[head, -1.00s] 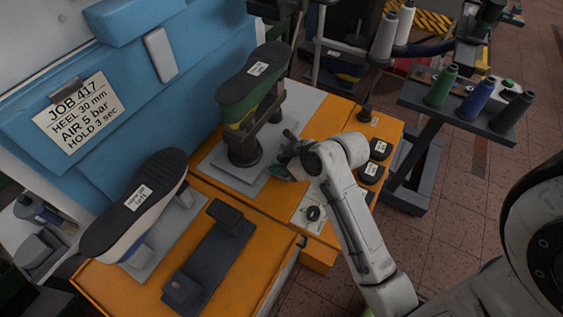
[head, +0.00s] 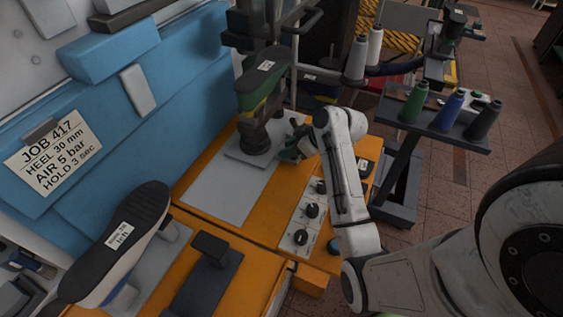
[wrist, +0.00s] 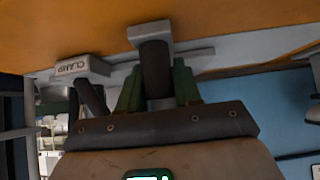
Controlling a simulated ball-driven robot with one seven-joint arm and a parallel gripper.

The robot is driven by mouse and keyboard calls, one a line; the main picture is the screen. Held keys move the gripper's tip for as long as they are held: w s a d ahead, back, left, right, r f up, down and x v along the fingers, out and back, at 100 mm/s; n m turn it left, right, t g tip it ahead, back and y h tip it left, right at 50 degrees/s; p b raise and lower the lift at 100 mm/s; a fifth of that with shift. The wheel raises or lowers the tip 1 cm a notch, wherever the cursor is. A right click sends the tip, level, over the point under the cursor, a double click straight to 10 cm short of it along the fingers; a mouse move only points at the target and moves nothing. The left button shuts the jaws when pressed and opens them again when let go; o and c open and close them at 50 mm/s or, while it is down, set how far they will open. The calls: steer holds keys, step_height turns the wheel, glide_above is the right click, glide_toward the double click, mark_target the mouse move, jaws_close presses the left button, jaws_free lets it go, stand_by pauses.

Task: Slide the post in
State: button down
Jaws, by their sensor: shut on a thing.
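The post (head: 256,138) stands upright on a grey plate (head: 246,156) on the orange bench, with a dark-soled green shoe (head: 263,80) on top of it. My gripper (head: 291,149) is at the right side of the post, its green fingers partly hidden by my wrist. In the wrist view my gripper (wrist: 158,88) is shut on a dark upright handle (wrist: 155,68) with a grey block at its end. A grey lever marked CLAMP (wrist: 82,67) is beside the handle. A bare light grey strip (head: 222,192) lies in front of the post.
A second shoe (head: 125,240) sits on a stand at the lower left. A dark bracket (head: 205,270) lies beside it. A knob panel (head: 303,222) is on the bench's right edge. The blue machine wall (head: 180,110) borders the left. A thread-spool stand (head: 435,120) is at right.

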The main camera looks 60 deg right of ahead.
steer(key=shift+d+r, duration=0.1)
steer(key=shift+d, duration=1.2)
steer(key=c, duration=0.9)
jaws_free()
steer(key=shift+d, duration=0.2)
steer(key=shift+o, duration=0.2)
steer(key=shift+a, duration=0.1)
steer(key=v, duration=1)
steer(key=shift+s+r+b, duration=0.2)
steer(key=shift+s+b, duration=0.05)
steer(key=shift+b, duration=0.2)
